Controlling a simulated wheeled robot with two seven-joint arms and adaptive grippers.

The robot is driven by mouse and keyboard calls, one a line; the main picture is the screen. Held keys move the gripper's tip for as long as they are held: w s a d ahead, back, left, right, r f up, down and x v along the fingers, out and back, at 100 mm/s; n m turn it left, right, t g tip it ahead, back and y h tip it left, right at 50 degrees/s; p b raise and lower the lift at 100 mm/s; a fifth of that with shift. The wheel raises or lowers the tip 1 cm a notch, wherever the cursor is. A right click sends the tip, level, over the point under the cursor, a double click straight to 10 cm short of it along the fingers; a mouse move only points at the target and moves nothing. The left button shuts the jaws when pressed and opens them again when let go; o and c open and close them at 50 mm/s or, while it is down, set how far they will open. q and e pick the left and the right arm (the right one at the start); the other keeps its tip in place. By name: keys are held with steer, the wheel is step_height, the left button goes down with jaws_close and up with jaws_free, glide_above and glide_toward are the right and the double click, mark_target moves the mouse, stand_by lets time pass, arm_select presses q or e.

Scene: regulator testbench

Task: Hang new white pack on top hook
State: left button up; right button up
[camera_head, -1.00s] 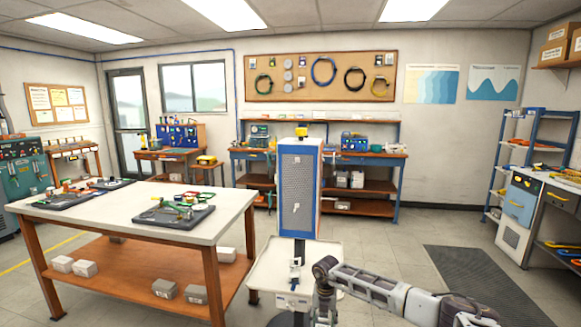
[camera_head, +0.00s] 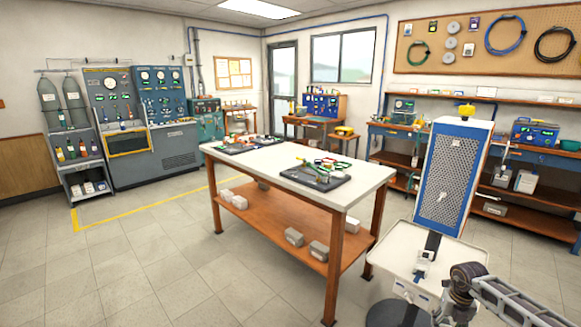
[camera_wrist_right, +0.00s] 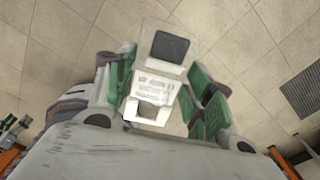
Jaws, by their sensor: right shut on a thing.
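The upright blue-edged perforated panel (camera_head: 452,175) stands at the right of the head view, with small pale fittings on its face. I cannot make out which are hooks. My right arm comes in from the lower right, and its gripper shows only in part there. In the wrist view my right gripper (camera_wrist_right: 164,98) has its green-padded fingers on either side of a white pack (camera_wrist_right: 155,86) with printed lines and is shut on it. A dark square shows just beyond the pack. My left gripper is out of view.
A pale tray (camera_head: 400,245) sits in front of the panel's foot. A white-topped workbench (camera_head: 345,192) stands to its left, with a dark mat (camera_head: 315,177) and parts on it. Benches line the back wall. The floor at the front left is clear.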

steer(key=n, duration=0.2)
steer(key=s+n, duration=0.1)
steer(key=n, duration=0.2)
steer(key=shift+n, duration=0.3)
steer(key=n, duration=0.3)
steer(key=s+n, duration=0.1)
steer(key=n, duration=0.1)
steer(key=shift+a+r, duration=0.2)
steer(key=shift+a, duration=0.15)
steer(key=n, duration=0.3)
steer(key=a+n, duration=0.1)
steer(key=shift+s, duration=0.4)
steer(key=s+a+n, duration=0.3)
steer(key=a+n, duration=0.8)
steer(key=a, duration=0.2)
steer(key=s+a+n, duration=0.3)
steer(key=a+n, duration=0.8)
steer(key=a, duration=0.3)
steer(key=w+a+r+n, duration=0.2)
steer(key=a+r, duration=0.2)
steer(key=a, duration=0.3)
steer(key=w+a+r+n, duration=0.1)
steer(key=a+r+n, duration=0.1)
steer(key=a+r, duration=0.35)
steer(key=w+a+r, duration=0.6)
steer(key=a+r, duration=0.1)
steer(key=r, duration=0.1)
steer(key=shift+r+n, duration=0.35)
steer(key=shift+n, duration=0.05)
